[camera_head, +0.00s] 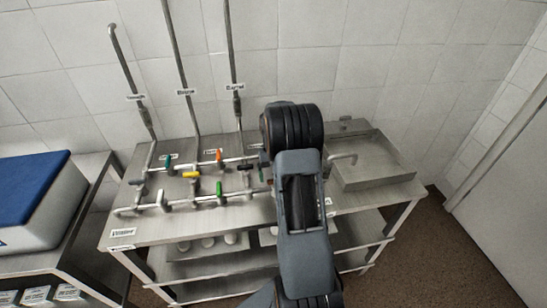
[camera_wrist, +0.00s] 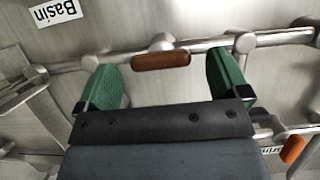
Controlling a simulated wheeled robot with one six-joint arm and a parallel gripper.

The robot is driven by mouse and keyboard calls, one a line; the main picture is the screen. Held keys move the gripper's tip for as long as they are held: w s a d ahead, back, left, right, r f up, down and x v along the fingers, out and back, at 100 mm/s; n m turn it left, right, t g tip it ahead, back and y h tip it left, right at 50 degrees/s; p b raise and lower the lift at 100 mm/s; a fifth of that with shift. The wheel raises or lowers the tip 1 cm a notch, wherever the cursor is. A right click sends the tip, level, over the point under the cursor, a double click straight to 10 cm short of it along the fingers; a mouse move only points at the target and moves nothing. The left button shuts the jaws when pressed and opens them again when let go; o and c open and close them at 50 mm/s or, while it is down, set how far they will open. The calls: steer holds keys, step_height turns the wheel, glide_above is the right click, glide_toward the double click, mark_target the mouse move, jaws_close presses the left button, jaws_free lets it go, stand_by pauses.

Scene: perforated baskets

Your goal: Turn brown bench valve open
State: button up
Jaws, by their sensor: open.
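The brown valve handle (camera_wrist: 163,61) shows in the wrist view, joined to a metal pipe running across the bench. It lies crosswise in the picture, roughly in line with the pipe. My gripper (camera_wrist: 166,78) is open, its two green fingers on either side of the handle with gaps at both ends. The handle is near the fingertip level; I cannot tell if it is fully between them. In the head view my arm covers the brown handle and my gripper. The steel bench (camera_head: 150,228) carries the pipework.
Other valve handles sit close by: yellow (camera_head: 190,174), green (camera_head: 219,189), black (camera_head: 245,166) and orange (camera_head: 219,156). A steel basin (camera_head: 385,178) is at the bench's right. Upright pipes (camera_head: 180,62) rise behind. A blue-topped box (camera_head: 35,195) stands left. A "Basin" label (camera_wrist: 55,12) lies near the pipe.

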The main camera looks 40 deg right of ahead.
steer(key=v, duration=1.2)
steer(key=shift+r+b, duration=0.25)
steer(key=shift+b, duration=0.2)
step_height(320, 180, down, 4)
steer(key=a+t, duration=0.1)
steer(key=a, duration=0.1)
steer(key=s+a+r+n+t+h, duration=0.1)
steer(key=s+a+r+n+t, duration=0.1)
steer(key=s+a, duration=0.7)
steer(key=s+a+r+n+t+h, duration=0.1)
steer(key=s+a+r+n+t, duration=0.2)
steer(key=s+a+r+t, duration=0.2)
steer(key=s+a, duration=0.3)
steer(key=a, duration=0.4)
steer(key=shift+s+t, duration=0.3)
steer(key=shift+s, duration=0.1)
